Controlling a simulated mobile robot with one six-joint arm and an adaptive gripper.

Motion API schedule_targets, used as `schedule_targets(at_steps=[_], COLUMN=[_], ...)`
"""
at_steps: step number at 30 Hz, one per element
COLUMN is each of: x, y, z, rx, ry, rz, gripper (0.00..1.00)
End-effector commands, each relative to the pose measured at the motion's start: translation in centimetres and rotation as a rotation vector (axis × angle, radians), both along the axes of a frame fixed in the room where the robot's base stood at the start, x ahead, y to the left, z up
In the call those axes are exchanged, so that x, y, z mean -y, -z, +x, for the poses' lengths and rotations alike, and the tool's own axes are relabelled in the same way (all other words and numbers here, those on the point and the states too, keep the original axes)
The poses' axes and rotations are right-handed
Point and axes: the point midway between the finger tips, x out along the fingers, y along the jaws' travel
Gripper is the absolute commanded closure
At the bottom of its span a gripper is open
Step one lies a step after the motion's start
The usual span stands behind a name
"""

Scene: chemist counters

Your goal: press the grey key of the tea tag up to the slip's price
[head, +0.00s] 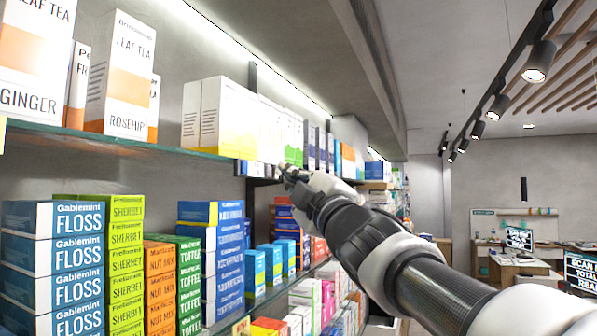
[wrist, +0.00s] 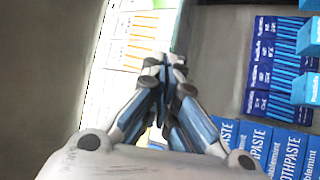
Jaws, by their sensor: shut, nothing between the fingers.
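My gripper (head: 287,174) is shut and empty, its fingertips at the edge of the upper shelf. In the wrist view its closed fingers (wrist: 173,65) point past pale boxes. A small dark and white tag (head: 257,169) sits on the shelf edge just left of the fingertips; touching or apart, I cannot tell. Its digits and any grey key are too small or hidden behind the fingers. I cannot tell whether it is the tea tag. Leaf tea boxes (head: 124,72) stand on the upper shelf at the left. No slip with a readable price shows.
The upper shelf's glass edge (head: 130,147) runs away beside my arm. White and yellow boxes (head: 228,115) stand above the tag. Floss boxes (head: 52,262) and other cartons stack below. Blue toothpaste boxes (wrist: 288,155) lie right of the fingers. The aisle at right is open.

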Motion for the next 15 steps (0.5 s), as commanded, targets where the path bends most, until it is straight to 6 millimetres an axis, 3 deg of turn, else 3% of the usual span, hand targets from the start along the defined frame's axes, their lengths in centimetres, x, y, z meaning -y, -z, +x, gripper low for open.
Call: schedule_targets(at_steps=[15], x=[4.4], y=[-0.1], z=[-1.6], rx=[0.001], ry=[0.002], rz=[0.0], gripper=[1.0])
